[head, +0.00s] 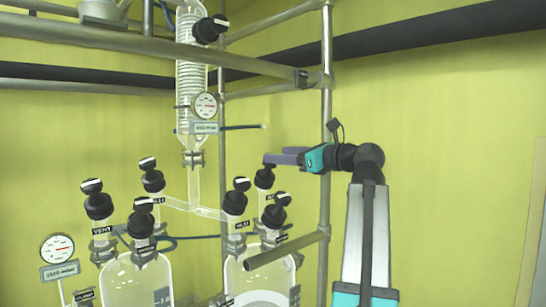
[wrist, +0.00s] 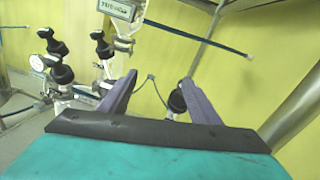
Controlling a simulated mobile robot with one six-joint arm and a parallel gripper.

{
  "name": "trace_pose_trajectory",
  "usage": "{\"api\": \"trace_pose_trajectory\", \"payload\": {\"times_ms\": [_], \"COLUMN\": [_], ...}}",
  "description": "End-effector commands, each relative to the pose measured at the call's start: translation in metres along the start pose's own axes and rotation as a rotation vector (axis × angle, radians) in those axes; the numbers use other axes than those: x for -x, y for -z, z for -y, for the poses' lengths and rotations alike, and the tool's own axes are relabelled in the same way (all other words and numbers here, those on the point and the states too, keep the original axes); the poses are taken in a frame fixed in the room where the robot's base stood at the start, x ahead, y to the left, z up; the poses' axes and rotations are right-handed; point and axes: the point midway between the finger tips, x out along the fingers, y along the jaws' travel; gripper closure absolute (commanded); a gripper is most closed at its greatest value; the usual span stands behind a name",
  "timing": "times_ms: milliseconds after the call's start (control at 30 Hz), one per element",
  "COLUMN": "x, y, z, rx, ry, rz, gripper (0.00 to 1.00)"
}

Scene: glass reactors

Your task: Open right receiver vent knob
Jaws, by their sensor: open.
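My gripper (head: 272,158) is open, with its purple fingers pointing left in the head view. They are just above a black knob (head: 265,176) at the back of the right receiver (head: 258,272). In the wrist view my gripper (wrist: 158,79) has a black knob (wrist: 177,102) between its fingers, nearer the right finger, which partly covers it. I cannot tell whether the fingers touch it. Two more black knobs stand on the right receiver, one at left (head: 235,201) and one in front (head: 275,214). Their labels are too small to read, so I cannot tell which is the vent.
The left receiver (head: 135,282) carries several black knobs, one labelled VENT (head: 98,205). A glass coil condenser (head: 191,75) with a gauge (head: 205,106) stands above. A vertical metal post (head: 326,210) is close to my arm. The space right of my arm is clear.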

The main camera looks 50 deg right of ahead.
Motion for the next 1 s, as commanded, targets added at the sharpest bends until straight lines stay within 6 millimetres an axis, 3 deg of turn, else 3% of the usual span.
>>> {"api": "trace_pose_trajectory", "payload": {"times_ms": [133, 300, 733, 1000], "x": [0.013, 0.02, 0.016, -0.007], "y": [0.027, 0.04, 0.04, 0.039], "z": [0.031, 0.05, 0.051, 0.056], "rx": [-0.068, -0.106, -0.106, -0.107], "ry": [0.12, 0.191, 0.191, 0.189], "rz": [-0.004, -0.001, 0.0, -0.001], "gripper": [0.43, 0.43, 0.43, 0.43]}}
